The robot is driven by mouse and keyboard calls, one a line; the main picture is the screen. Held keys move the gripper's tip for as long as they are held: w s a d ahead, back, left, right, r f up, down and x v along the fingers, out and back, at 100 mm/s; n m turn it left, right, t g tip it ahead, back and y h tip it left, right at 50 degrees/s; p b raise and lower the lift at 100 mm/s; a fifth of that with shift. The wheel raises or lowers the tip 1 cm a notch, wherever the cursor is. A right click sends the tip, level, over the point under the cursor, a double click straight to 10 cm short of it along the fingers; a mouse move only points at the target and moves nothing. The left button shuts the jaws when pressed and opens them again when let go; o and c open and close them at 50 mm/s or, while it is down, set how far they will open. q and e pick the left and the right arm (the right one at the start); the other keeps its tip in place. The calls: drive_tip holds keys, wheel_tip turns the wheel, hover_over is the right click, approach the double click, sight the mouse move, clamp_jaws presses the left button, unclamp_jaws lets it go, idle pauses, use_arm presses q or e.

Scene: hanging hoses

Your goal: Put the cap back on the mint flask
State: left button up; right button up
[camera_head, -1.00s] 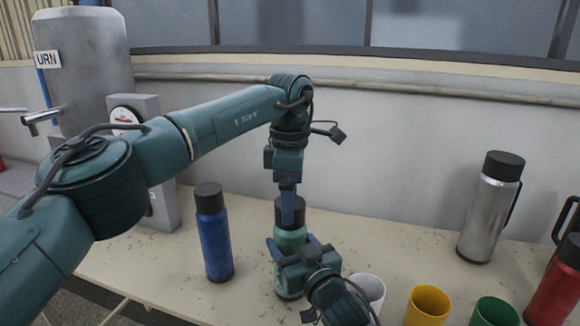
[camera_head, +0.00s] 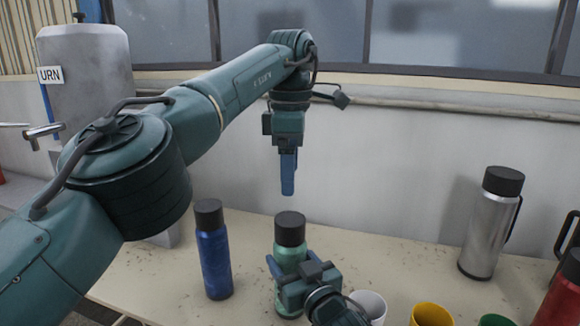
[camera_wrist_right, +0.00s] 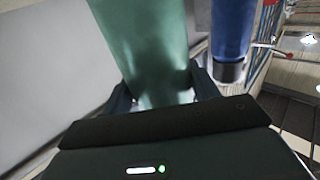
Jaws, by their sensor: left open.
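The mint flask (camera_head: 289,258) stands upright on the table with a black cap (camera_head: 290,229) on its top. Whether the cap is screwed tight cannot be seen. My left gripper (camera_head: 288,192) points straight down a little above the cap, open and apart from it. My right gripper (camera_head: 279,272) is at the front of the flask's body. In the right wrist view its fingers lie on both sides of the mint flask (camera_wrist_right: 150,50), closed against it. The flask's lower part is partly hidden by my right gripper in the head view.
A blue flask (camera_head: 214,255) stands close on the left. White (camera_head: 370,304), yellow (camera_head: 430,315) and green (camera_head: 495,320) cups stand at the front right. A steel flask (camera_head: 490,225) and a red flask (camera_head: 560,300) are further right. An urn (camera_head: 88,85) stands at the back left.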

drive_tip(key=o, duration=0.5)
drive_tip(key=shift+o, duration=0.2)
drive_tip(key=shift+s, duration=0.1)
use_arm(q)
drive_tip(key=shift+f+b, duration=0.7)
drive_tip(key=shift+f, duration=0.05)
use_arm(e)
drive_tip(key=v, duration=1.3)
drive_tip(key=shift+d, duration=0.1)
